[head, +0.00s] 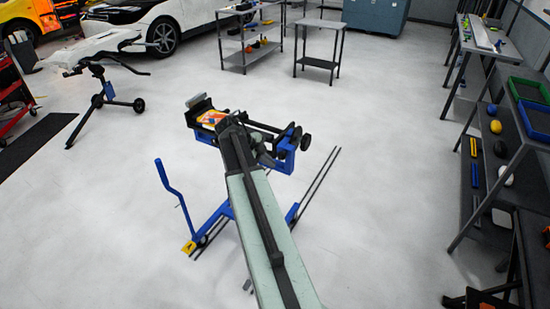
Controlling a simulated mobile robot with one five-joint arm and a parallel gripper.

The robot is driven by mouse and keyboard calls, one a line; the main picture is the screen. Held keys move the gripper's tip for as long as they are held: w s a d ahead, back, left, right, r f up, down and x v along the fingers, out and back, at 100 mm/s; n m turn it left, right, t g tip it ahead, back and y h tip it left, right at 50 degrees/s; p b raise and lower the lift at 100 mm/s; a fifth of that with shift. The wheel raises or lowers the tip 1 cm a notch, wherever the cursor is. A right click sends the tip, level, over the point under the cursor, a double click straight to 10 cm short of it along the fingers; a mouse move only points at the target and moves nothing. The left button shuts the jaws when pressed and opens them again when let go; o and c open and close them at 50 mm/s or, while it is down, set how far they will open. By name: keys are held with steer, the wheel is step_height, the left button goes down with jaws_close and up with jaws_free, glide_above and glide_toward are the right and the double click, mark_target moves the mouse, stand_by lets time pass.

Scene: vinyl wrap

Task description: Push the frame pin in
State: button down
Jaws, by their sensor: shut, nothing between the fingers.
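A blue and black wheeled frame (285,158) stands on the floor in the middle of the head view. Its upper part carries black round knobs (305,142) on the right and an orange and yellow panel (211,118) on the left. A blue lever (172,187) rises at its lower left. My pale green arm reaches up from the bottom and covers the middle of the frame. My gripper (238,119) is shut and empty at the frame's upper part, close behind the panel. I cannot tell whether it touches the frame. I cannot make out the pin.
Thin dark rails (318,183) extend from the frame's base. A second wheeled stand (105,95) holds a white panel at the left. Shelves with bins and coloured items (500,130) line the right. A small table (320,45) stands behind. The white floor between is clear.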

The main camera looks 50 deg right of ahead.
steer(key=p+v, duration=0.6)
steer(key=v, duration=0.3)
steer(key=shift+r, duration=0.35)
steer(key=shift+w, duration=0.1)
